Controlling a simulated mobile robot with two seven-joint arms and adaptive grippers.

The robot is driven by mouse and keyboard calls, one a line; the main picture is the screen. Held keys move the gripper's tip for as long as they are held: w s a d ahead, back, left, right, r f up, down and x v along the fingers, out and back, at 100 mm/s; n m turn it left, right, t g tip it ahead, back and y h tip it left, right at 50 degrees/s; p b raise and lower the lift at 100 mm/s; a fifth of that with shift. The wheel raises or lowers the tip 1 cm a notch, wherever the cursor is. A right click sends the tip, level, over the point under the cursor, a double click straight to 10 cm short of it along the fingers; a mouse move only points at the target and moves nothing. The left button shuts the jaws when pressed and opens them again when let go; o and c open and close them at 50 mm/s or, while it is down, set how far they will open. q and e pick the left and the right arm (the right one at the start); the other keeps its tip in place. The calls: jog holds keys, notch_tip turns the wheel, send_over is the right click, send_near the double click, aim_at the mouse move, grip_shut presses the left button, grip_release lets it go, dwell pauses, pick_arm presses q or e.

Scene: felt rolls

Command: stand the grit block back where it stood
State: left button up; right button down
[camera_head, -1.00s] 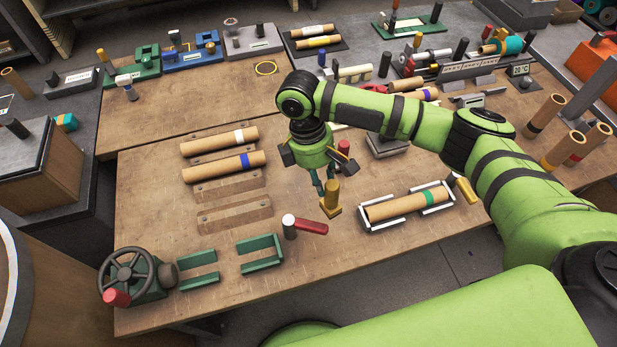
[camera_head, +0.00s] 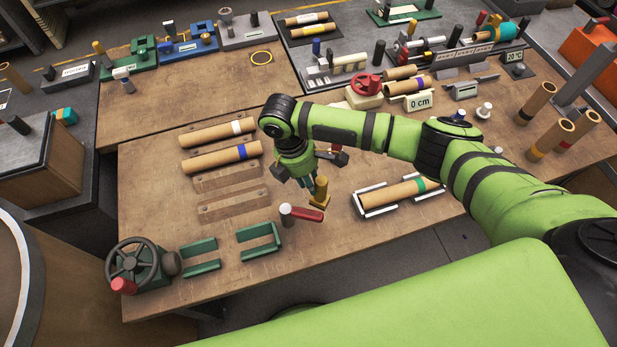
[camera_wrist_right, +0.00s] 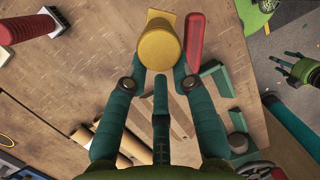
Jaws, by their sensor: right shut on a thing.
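A yellow block with a round upright knob, which I take for the grit block (camera_head: 320,190), is held at the bench, right of the rolls and just behind a red-handled hammer (camera_head: 305,214). My right gripper (camera_head: 311,182) is shut on it. In the right wrist view the yellow block (camera_wrist_right: 160,42) sits at the fingertips of my right gripper (camera_wrist_right: 160,80), and the red handle (camera_wrist_right: 195,43) is close beside it. I cannot tell whether its base touches the bench. My left gripper (camera_wrist_right: 284,65) shows small at the right of the wrist view, fingers apart and empty.
Brown rolls (camera_head: 222,157) lie on wooden cradles at the left. A roll in a white-framed tray (camera_head: 375,208) lies to the right. Green brackets (camera_head: 258,240) and a handwheel vise (camera_head: 133,262) stand in front.

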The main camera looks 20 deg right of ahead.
jog(key=shift+f+b, duration=1.75)
jog(key=shift+f, duration=1.25)
jog(key=shift+f+b, duration=0.4)
jog(key=shift+f, duration=0.05)
jog(key=c, duration=1)
grip_release()
send_near(311, 198)
jog(key=r, duration=0.1)
jog(key=w+r, duration=0.1)
jog(key=shift+w+a+r, duration=0.1)
jog(key=shift+a+r, duration=0.15)
jog(key=shift+a, duration=0.15)
